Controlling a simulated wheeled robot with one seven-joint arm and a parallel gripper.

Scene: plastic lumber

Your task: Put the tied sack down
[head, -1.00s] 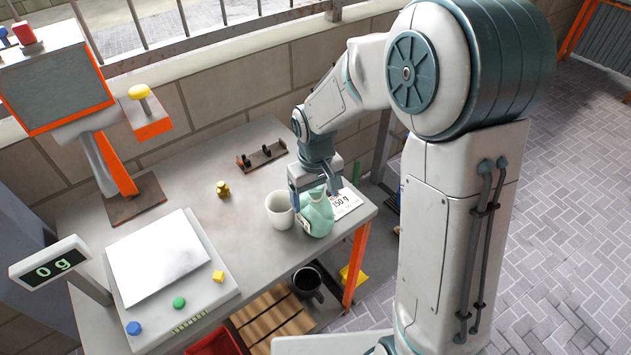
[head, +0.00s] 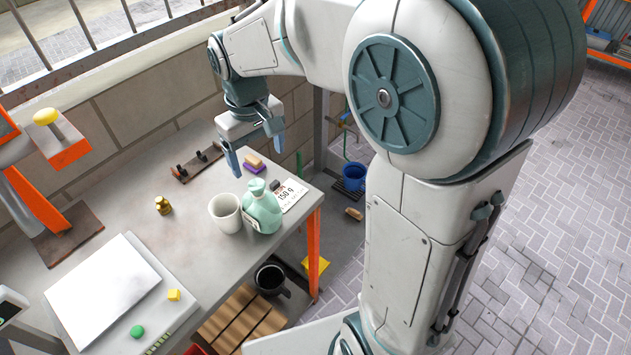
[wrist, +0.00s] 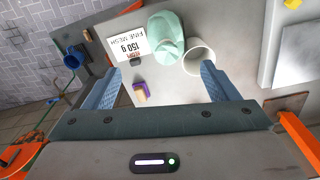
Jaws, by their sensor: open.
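The tied sack (head: 262,210) is pale green with a knotted top. It stands upright on the grey table near its right end, beside a white cup (head: 226,213) and a printed card (head: 289,196) reading 150 g. In the wrist view the sack (wrist: 165,38) lies beyond my fingertips, between the card (wrist: 127,38) and the cup (wrist: 198,57). My gripper (head: 258,158) is open and empty, raised above the table behind the sack and apart from it. Its two blue fingers also show in the wrist view (wrist: 161,80).
A scale with a white plate (head: 103,290) fills the table's left front. A small brass weight (head: 163,205), a dark hook rack (head: 197,162) and a brush (head: 254,163) lie on the table. A blue bucket (head: 355,176) stands on the floor beyond. The table's middle is clear.

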